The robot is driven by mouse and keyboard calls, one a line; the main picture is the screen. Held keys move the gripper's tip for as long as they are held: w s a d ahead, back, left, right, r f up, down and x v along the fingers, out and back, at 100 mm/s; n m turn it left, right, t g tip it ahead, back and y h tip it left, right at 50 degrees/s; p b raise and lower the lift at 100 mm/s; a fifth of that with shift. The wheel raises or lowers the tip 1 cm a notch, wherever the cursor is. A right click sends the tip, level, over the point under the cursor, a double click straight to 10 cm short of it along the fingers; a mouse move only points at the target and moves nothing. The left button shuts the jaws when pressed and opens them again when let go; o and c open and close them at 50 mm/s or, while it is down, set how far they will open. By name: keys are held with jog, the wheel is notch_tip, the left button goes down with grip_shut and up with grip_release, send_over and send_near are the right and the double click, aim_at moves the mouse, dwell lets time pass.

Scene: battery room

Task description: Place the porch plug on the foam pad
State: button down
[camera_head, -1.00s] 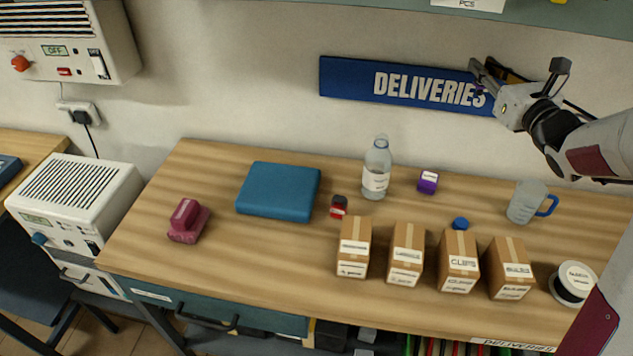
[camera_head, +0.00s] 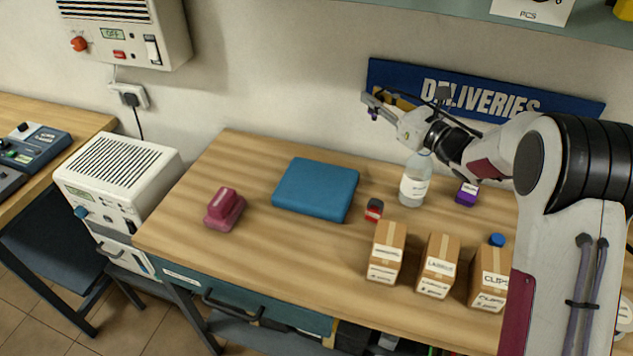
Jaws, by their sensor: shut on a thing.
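My gripper (camera_head: 371,104) is in the air near the back wall, in front of the left end of the blue DELIVERIES sign. The foam pad (camera_head: 315,188) appears to be the thick, flat blue slab on the wooden table, left of the bottle. Its top is bare. My gripper is above and behind the pad's right side, well clear of it.
On the wooden table (camera_head: 270,255) stand a maroon block (camera_head: 224,208), a small red and black item (camera_head: 374,210), a clear bottle (camera_head: 414,185) partly behind my arm, a purple box (camera_head: 466,194) and several cardboard boxes (camera_head: 435,265).

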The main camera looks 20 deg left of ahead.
jog(key=s+a+f+n+g+y, duration=0.1)
jog(key=s+a+f, duration=0.1)
jog(key=a, duration=0.3)
jog(key=s+a+f+n+g, duration=0.1)
jog(key=s+a+f+g, duration=0.1)
jog(key=a, duration=0.4)
jog(key=shift+f+y, duration=0.35)
jog(key=shift+y, duration=0.05)
jog(key=shift+s+f, duration=0.1)
send_over(324, 167)
notch_tip(324, 167, down, 6)
jog(key=shift+f, duration=0.1)
jog(key=shift+f, duration=1.8)
jog(key=shift+f, duration=0.1)
jog(key=c, duration=1.8)
grip_release()
jog(key=shift+c, duration=0.2)
